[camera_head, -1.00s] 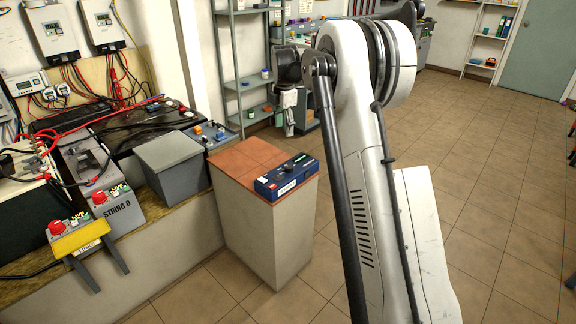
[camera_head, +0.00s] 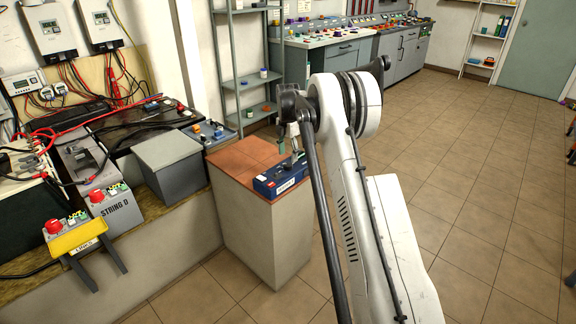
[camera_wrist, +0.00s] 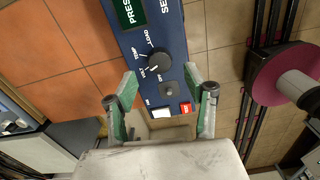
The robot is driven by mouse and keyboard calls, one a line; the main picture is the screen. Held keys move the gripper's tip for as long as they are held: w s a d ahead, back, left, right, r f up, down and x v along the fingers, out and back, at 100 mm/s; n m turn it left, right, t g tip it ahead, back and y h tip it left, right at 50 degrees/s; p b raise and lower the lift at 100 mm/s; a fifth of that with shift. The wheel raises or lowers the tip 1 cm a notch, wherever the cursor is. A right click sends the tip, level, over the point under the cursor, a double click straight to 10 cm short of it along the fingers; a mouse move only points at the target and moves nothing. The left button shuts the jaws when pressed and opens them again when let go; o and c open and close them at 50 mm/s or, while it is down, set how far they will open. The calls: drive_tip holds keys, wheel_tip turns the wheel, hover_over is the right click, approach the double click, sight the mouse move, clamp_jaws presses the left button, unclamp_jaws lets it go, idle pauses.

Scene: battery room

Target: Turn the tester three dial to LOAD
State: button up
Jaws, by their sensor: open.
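The blue tester (camera_head: 268,187) lies on the front right of the orange-tiled pedestal top; its number is not readable. In the wrist view its blue face (camera_wrist: 185,40) carries a black round dial (camera_wrist: 160,61), with small labels around it including LOAD and TEMP. A white mark shows on the dial's lower left side; the exact setting is hard to tell. My gripper (camera_wrist: 160,78) is open, its green-padded fingers spread on both sides of the tester's lower end, with the dial just beyond the tips. In the head view my gripper (camera_head: 290,147) is over the tester and partly hides it.
The pedestal top (camera_head: 235,158) is bare left of the tester. A grey box (camera_head: 168,165) stands left of the pedestal; metal shelving (camera_head: 222,60) rises behind.

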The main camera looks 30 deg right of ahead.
sight(288, 164)
drive_tip(key=shift+f, duration=2.4)
drive_tip(key=c, duration=1.1)
